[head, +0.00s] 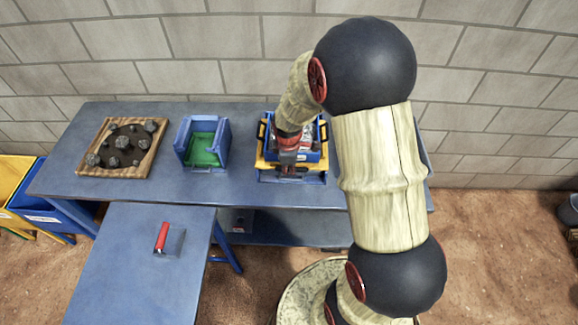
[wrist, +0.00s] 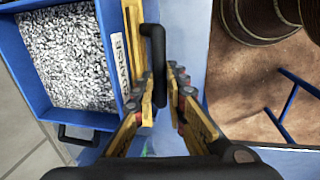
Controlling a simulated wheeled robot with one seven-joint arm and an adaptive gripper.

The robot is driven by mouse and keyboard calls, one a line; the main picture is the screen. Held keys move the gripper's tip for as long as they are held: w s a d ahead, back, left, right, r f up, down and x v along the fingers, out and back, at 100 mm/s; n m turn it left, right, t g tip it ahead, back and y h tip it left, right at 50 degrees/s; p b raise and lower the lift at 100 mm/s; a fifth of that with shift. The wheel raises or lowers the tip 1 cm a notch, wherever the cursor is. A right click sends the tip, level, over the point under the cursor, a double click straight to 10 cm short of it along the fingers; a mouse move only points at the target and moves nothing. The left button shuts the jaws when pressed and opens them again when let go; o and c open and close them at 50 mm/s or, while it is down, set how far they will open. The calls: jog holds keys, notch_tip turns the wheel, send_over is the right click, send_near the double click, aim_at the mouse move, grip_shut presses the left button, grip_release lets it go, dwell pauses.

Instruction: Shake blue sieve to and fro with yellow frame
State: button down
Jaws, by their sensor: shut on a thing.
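The blue sieve (wrist: 112,15) fills the left of the wrist view, an open box full of grey-white gravel with a white label on its rim. In the head view the sieve (head: 309,151) sits at the yellow frame (head: 263,164) on the back table, partly hidden by my arm. A strip of the yellow frame (wrist: 131,14) shows beside the sieve in the wrist view. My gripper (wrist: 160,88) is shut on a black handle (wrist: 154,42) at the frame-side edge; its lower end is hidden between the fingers. Another black handle (wrist: 76,140) sticks out from the sieve's other side.
A blue box with green inside (head: 203,143) and a wooden tray of dark rocks (head: 122,148) stand left on the back table (head: 75,130). A red-handled thing (head: 166,239) lies on the front table (head: 130,270). The wall is close behind.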

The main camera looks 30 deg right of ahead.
jog(key=shift+w+d, duration=0.1)
dwell(0.6)
jog(key=shift+w+d+p, duration=0.25)
jog(key=shift+w+d, duration=0.1)
jog(key=shift+w, duration=0.2)
jog(key=shift+w+d+p, duration=0.2)
jog(key=shift+w+d, duration=0.15)
jog(key=shift+w, duration=0.2)
jog(key=c, duration=1.8)
grip_release()
jog(key=shift+r, duration=0.1)
notch_tip(320, 180, up, 12)
jog(key=s+a, duration=0.1)
jog(key=s, duration=0.1)
jog(key=shift+a+f, duration=0.15)
jog(key=shift+f, duration=0.05)
